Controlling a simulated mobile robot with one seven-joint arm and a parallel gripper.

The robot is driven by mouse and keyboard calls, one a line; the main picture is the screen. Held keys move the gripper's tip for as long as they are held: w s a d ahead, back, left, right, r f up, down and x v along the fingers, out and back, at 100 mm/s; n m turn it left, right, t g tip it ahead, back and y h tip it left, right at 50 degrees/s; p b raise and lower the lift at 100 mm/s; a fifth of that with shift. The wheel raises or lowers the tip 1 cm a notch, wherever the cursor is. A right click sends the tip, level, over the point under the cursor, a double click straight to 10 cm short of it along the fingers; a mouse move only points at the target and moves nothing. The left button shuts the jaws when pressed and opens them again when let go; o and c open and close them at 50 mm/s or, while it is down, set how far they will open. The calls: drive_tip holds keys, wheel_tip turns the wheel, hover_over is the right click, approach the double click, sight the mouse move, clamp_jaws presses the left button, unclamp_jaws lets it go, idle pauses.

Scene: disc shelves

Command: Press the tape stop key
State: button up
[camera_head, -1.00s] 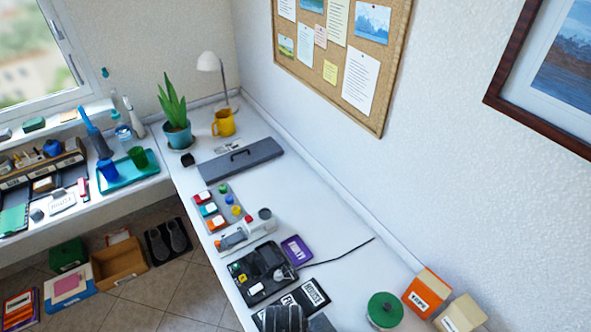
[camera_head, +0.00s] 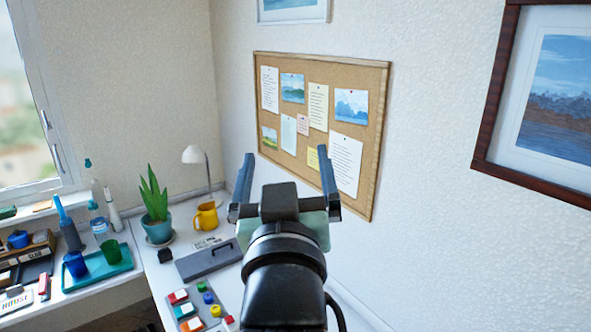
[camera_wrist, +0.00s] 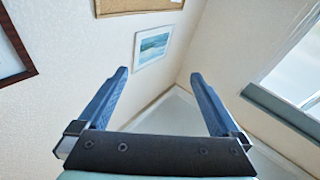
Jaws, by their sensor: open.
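My gripper (camera_head: 287,178) is raised in front of the wall and pinboard in the head view, its two blue-grey fingers spread apart with nothing between them. It also shows open and empty in the wrist view (camera_wrist: 158,76). A panel of coloured keys (camera_head: 192,312) lies on the white desk at the bottom of the head view, left of and below my gripper. It has red, orange, green, blue and yellow pieces. I cannot pick out a tape stop key. The near part of the desk is out of frame or behind my arm.
A grey flat case (camera_head: 208,262) lies behind the key panel. A yellow mug (camera_head: 206,216), a potted plant (camera_head: 155,215) and a white lamp (camera_head: 196,155) stand at the back. A teal tray (camera_head: 97,270) with cups is at left. The pinboard (camera_head: 375,95) hangs behind my gripper.

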drive_tip(key=s+d+r+m+t+b, duration=0.1)
drive_tip(key=s+r+t, duration=0.6)
drive_tip(key=s+r, duration=0.7)
drive_tip(key=shift+s+d+r+m+b, duration=0.15)
drive_tip(key=shift+s+r+m+b, duration=0.2)
drive_tip(key=shift+b, duration=0.35)
drive_tip(key=shift+w, duration=0.15)
clamp_jaws()
